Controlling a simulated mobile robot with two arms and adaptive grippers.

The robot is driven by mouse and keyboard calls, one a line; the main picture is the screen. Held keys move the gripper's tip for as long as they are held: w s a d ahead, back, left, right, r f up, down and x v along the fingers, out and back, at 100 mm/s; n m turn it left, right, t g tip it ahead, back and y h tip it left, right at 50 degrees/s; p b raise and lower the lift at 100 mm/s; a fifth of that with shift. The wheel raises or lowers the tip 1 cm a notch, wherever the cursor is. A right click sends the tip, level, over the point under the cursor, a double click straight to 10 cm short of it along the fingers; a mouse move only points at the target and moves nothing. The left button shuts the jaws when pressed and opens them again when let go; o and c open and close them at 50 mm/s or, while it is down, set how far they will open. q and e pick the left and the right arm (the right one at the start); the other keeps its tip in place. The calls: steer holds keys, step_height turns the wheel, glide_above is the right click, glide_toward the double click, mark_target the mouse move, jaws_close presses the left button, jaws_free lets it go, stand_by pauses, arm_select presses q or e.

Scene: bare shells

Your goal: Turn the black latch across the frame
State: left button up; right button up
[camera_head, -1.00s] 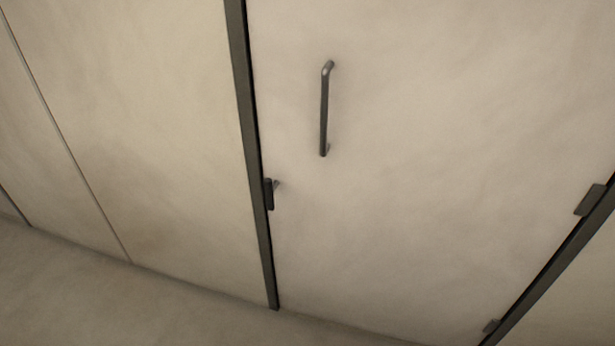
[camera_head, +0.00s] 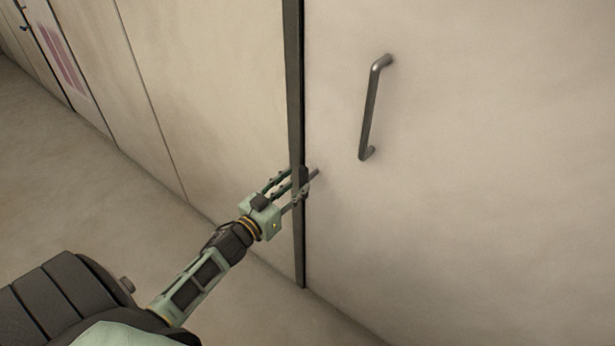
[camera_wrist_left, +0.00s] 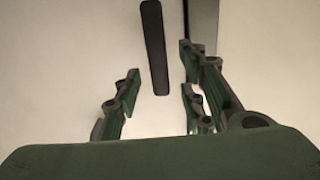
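The black latch (camera_head: 305,176) is a small dark bar on the door beside the dark frame post, partly hidden by my left gripper in the head view. In the left wrist view the latch (camera_wrist_left: 154,45) is a long dark bar with rounded ends. It runs roughly along the frame (camera_wrist_left: 203,25), not across it. My left gripper (camera_head: 295,188) is at the frame post, close to the latch. In the left wrist view its fingers (camera_wrist_left: 158,92) are spread with a gap between them, and the latch's lower end lies toward that gap. I cannot tell if they touch. My right gripper is not in view.
A grey bar handle (camera_head: 370,110) stands out from the pale door (camera_head: 480,180), above and right of the latch. The dark frame post (camera_head: 294,80) runs down to the floor. Pale wall panels continue to the left. The floor (camera_head: 60,190) is clear there.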

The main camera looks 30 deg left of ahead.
mark_target(301, 181)
arm_select(q)
steer(key=shift+w+d, duration=0.15)
steer(key=shift+w, duration=1)
steer(key=shift+w+d, duration=0.1)
steer(key=shift+w, duration=1)
jaws_close()
